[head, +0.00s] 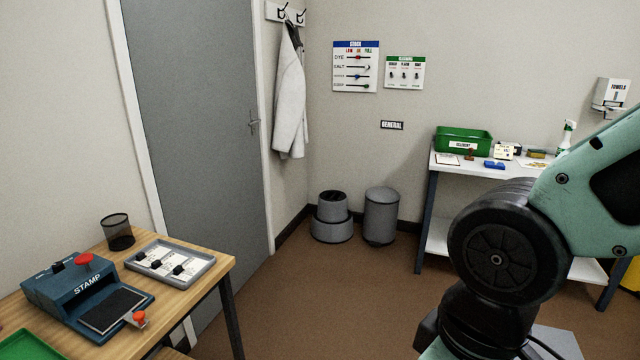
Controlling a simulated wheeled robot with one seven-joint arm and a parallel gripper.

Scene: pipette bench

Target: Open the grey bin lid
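A grey cylindrical bin (381,222) stands upright on the floor against the back wall, below a sign reading GENERAL. Its grey lid (382,194) lies on top and looks closed. The bin is small and far off, so its pedal or handle details cannot be made out. My arm fills the right foreground, well in front of the bin, but my gripper is not in view.
A grey step stool (332,222) stands just left of the bin. A white bench (428,200) with a green crate (462,141) is to the right. A wooden table (215,264) with a blue stamp press (75,290) is front left. Brown floor (320,300) lies clear between.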

